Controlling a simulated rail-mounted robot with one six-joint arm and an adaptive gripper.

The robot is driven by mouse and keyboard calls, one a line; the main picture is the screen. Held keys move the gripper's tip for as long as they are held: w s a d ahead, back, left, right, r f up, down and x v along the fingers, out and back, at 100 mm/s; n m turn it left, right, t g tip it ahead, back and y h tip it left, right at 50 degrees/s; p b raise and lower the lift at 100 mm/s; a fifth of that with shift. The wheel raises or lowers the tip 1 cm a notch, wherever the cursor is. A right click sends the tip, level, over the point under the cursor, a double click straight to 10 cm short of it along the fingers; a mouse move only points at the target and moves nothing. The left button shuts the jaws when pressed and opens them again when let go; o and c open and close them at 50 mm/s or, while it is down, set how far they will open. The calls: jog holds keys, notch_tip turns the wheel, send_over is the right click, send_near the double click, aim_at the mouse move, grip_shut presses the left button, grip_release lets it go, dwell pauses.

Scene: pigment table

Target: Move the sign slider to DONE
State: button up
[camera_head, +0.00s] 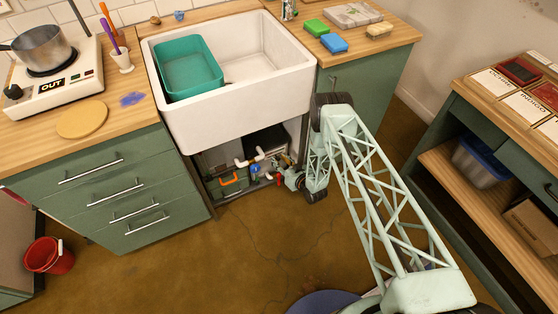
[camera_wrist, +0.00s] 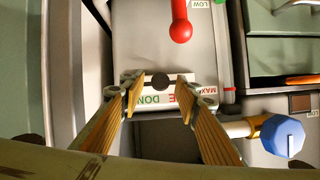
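In the wrist view, a white sign strip (camera_wrist: 150,99) with green letters reading "DON" lies across the front of a pale grey box. Some red lettering shows beside it, partly hidden by a finger. A dark round knob (camera_wrist: 160,82) sits at the strip's upper edge. My gripper (camera_wrist: 161,79) is open, with one wooden finger on each side of the knob. A small gap shows between the knob and each fingertip. In the head view, my gripper (camera_head: 290,180) is at the opening under the sink. The sign is too small to make out there.
A red ball-ended lever (camera_wrist: 180,30) stands just above the knob. A blue valve handle (camera_wrist: 282,137) and pipe are at the lower right. In the head view, the white sink (camera_head: 238,110) hangs above the opening, and an orange handle (camera_head: 230,183) shows inside.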

jog(key=v, duration=1.1)
jog(key=shift+s+d, duration=0.15)
jog(key=shift+s, duration=0.05)
jog(key=shift+c, duration=0.2)
